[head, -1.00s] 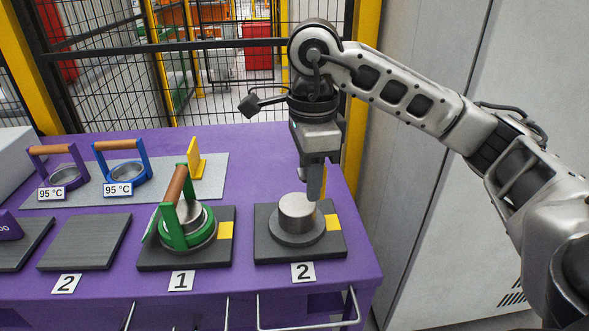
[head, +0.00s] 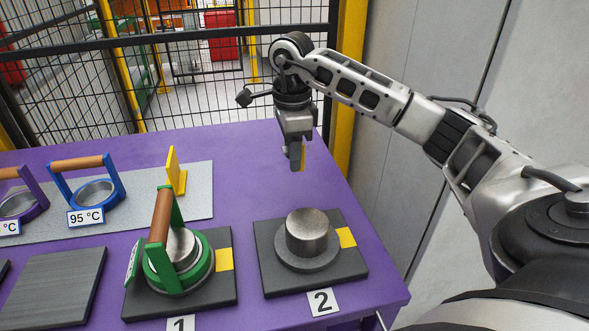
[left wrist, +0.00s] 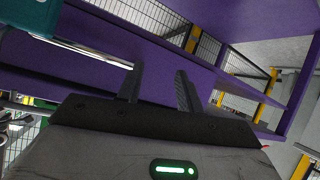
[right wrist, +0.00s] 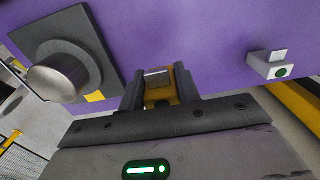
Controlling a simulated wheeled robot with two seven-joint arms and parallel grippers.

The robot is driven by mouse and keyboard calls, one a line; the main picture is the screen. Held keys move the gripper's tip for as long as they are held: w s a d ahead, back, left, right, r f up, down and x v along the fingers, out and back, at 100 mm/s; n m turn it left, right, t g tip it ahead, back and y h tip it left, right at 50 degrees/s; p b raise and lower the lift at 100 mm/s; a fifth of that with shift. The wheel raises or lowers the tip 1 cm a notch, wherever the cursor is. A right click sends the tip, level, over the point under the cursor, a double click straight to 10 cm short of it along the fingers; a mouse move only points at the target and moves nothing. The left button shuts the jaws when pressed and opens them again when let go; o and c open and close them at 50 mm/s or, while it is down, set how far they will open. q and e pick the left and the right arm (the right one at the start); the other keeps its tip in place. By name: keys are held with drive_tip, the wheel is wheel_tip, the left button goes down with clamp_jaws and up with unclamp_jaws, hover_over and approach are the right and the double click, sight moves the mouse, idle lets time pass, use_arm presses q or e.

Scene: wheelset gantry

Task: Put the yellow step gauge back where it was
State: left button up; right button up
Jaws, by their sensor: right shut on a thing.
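My right gripper (head: 298,166) is shut on a yellow piece, the step gauge (right wrist: 159,97), which has a pale metal-like face in the right wrist view. In the head view only a thin yellow strip of it shows beside the fingers. The gripper hangs over the purple table behind the steel hub (head: 308,232) on the dark base labelled 2. Another yellow upright piece (head: 174,168) stands on the grey mat (head: 200,204) to the left. My left gripper (left wrist: 160,88) is open and empty in the left wrist view, beside purple table structure.
A green-handled ring (head: 159,240) sits around a hub on the dark base labelled 1. A blue-handled ring (head: 85,185) stands on the mat. A small white block with a green dot (right wrist: 270,66) shows in the right wrist view. Mesh fence (head: 200,90) stands behind.

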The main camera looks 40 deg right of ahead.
sight(295, 184)
drive_tip(key=d+f, duration=0.1)
drive_tip(key=w+f, duration=0.1)
drive_tip(key=shift+w+d+f, duration=0.2)
drive_tip(key=shift+d+f, duration=0.15)
drive_tip(key=shift+w+d+f, duration=0.15)
drive_tip(key=shift+f, duration=1.5)
drive_tip(key=shift+f, duration=0.15)
drive_tip(key=o, duration=1)
wheel_tip(295, 184, up, 12)
drive_tip(key=shift+p, duration=0.35)
